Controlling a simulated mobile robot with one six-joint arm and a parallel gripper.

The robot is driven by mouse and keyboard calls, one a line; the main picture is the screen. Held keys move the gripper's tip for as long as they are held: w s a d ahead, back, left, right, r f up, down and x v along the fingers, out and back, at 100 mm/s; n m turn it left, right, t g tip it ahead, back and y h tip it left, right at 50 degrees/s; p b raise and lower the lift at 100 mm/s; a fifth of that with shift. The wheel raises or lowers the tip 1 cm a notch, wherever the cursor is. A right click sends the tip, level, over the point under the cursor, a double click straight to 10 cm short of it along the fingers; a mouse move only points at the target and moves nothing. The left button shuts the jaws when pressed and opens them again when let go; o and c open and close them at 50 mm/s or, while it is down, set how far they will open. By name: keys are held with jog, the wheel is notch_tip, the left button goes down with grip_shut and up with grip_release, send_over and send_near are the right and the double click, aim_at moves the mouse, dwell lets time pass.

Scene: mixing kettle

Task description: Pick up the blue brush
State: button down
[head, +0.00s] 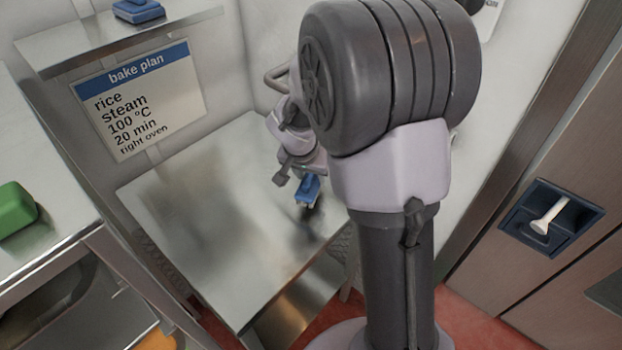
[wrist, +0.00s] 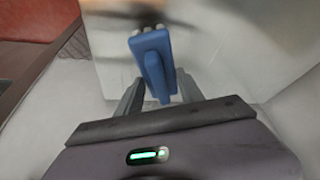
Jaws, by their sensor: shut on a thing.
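The blue brush (head: 308,188) is at my gripper over the right part of the steel table (head: 190,235). I cannot tell whether it touches the tabletop. In the wrist view the brush (wrist: 152,52) shows as a blue block with a raised blue grip between the two dark fingers. My gripper (wrist: 160,80) is shut on that grip. In the head view my arm partly covers my gripper, and the fingertips are too small to make out.
A second blue item (head: 138,11) sits on the wall shelf (head: 110,42). A green block (head: 16,210) lies on the left counter (head: 62,228). A bake plan sign (head: 140,100) hangs behind the table. A door panel with a white handle (head: 550,215) stands at right. Most of the tabletop is clear.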

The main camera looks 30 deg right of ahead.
jog(key=s+a+r, duration=0.2)
jog(key=s, duration=1.4)
jog(key=shift+a, duration=0.3)
